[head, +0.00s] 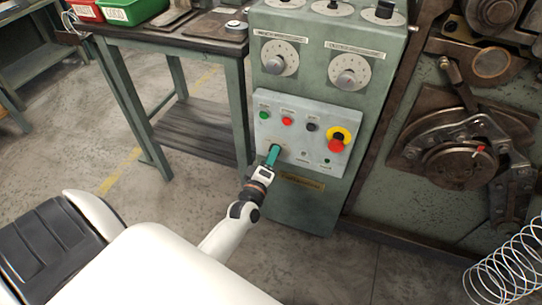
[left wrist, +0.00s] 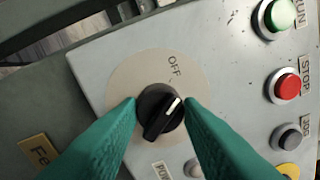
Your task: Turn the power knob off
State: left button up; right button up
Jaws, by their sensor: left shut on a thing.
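The power knob (left wrist: 153,126) is black with a white pointer line, on a round beige plate (left wrist: 125,75). Its pointer aims up and right in the left wrist view, clockwise of the OFF label (left wrist: 174,65) and not in line with it. My left gripper (left wrist: 160,103) has its two teal fingers on either side of the knob, shut on it. In the head view the left gripper (head: 273,152) reaches the lower left of the grey control panel (head: 313,128), and its fingers hide the knob there. My right gripper is not in view.
Green RUN (left wrist: 278,15) and red STOP (left wrist: 287,86) buttons and a grey button (left wrist: 288,137) sit right of the knob. A red-and-yellow emergency stop (head: 338,139) is on the panel's right. A workbench (head: 190,38) stands left; a coiling machine (head: 460,155) stands right.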

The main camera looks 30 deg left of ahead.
pick_arm(q)
jog(key=shift+f+n, duration=0.1)
jog(key=shift+n, duration=0.8)
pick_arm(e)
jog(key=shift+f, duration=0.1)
pick_arm(q)
jog(key=o, duration=1)
jog(key=shift+c, duration=0.2)
jog(key=r+v, duration=0.1)
jog(key=v, duration=1.1)
jog(key=shift+f+p, duration=0.4)
jog(key=shift+p, duration=0.05)
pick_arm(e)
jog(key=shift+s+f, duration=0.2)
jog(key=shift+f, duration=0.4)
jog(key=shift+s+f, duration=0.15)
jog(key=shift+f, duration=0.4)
pick_arm(q)
jog(key=shift+d, duration=0.1)
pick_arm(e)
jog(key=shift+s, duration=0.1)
